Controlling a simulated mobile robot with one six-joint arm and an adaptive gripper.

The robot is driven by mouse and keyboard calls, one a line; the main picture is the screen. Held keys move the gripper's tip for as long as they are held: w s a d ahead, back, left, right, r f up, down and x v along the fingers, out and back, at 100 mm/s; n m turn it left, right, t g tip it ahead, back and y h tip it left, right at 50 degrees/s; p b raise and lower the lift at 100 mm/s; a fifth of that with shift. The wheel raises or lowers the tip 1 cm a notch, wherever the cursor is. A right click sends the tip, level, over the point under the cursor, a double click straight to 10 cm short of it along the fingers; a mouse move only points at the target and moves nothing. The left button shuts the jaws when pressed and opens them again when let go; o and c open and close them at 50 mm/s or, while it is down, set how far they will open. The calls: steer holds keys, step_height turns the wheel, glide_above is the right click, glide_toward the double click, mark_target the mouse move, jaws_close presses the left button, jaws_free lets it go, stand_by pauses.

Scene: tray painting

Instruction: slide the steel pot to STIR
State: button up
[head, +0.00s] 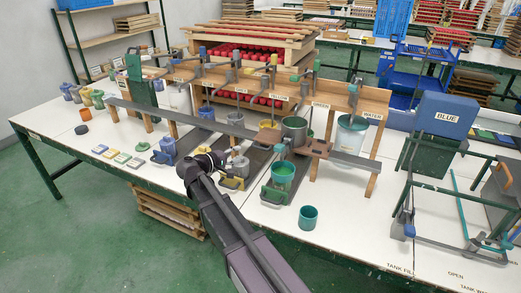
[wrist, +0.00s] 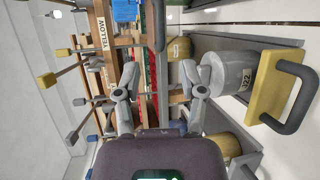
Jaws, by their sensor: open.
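A grey steel pot (head: 238,166) stands on a dark slide track in the head view, with a yellow handle (head: 231,183) at its near end. The wrist view shows a grey pot (wrist: 222,74) with a numbered label, on the right, beside a yellow block with a dark handle (wrist: 285,92). My gripper (head: 215,158) is just left of the steel pot in the head view. In the wrist view its two fingers (wrist: 160,85) are apart with nothing between them, and the pot is outside the right finger. I cannot read a STIR label.
A green pot (head: 283,174) sits on the neighbouring track, and a teal cup (head: 308,217) stands on the table in front. A wooden rack (head: 340,92) with levers and labels runs behind. A grey rail (head: 350,160) crosses over the tracks.

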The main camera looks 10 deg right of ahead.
mark_target(259, 148)
steer(key=b+x, duration=0.2)
steer(key=x, duration=0.9)
steer(key=shift+w+d+f, duration=0.1)
steer(key=shift+d+f, duration=0.05)
steer(key=shift+d, duration=0.1)
jaws_close()
